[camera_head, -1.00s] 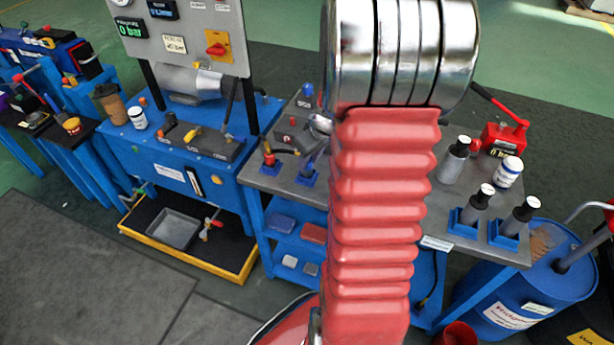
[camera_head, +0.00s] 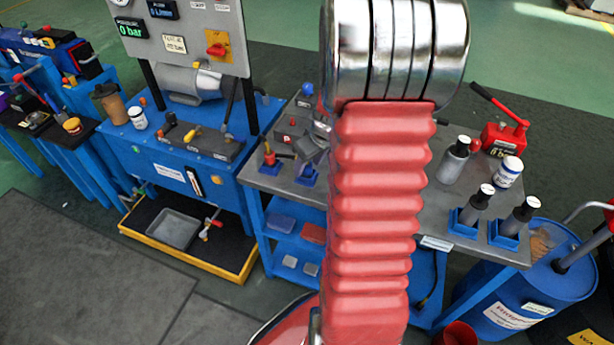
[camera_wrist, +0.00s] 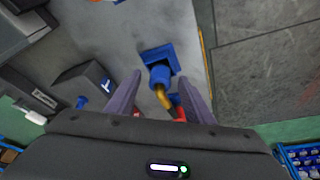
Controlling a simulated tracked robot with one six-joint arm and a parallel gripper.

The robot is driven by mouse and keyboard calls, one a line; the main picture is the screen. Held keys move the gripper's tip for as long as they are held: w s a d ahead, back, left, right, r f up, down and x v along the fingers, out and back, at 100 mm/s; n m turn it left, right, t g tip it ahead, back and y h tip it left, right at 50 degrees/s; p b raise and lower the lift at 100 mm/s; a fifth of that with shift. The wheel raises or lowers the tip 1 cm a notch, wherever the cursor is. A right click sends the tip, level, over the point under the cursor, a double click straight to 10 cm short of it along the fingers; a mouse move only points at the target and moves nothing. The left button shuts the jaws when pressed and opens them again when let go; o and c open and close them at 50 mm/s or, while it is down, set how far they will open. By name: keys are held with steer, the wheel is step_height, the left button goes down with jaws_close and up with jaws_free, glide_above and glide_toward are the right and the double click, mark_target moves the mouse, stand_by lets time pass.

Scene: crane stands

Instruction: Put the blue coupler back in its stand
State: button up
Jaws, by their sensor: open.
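The blue coupler (camera_wrist: 160,75), with a brass-coloured part, stands at the opening of its square blue stand (camera_wrist: 152,53) in the wrist view. It looks seated there, though its lower end is hidden. My gripper (camera_wrist: 159,82) is open, with one dark finger on each side of the coupler and a visible gap to each. In the head view the blue stand (camera_head: 305,180) is on the grey bench, and my fingers above it hide most of the coupler.
A red coupler (camera_head: 269,157) stands just left on the grey bench (camera_head: 450,205). A dark block (camera_wrist: 80,85) lies left of the stand in the wrist view. Grey bottles (camera_head: 455,160) and a red hand pump (camera_head: 503,138) occupy the bench's right side.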

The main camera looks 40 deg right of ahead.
mark_target(309, 164)
stand_by(0.4)
steer(key=shift+v, duration=2.5)
steer(key=shift+r, duration=0.1)
steer(key=v, duration=1.3)
steer(key=shift+r, duration=0.25)
steer(key=shift+s, duration=0.1)
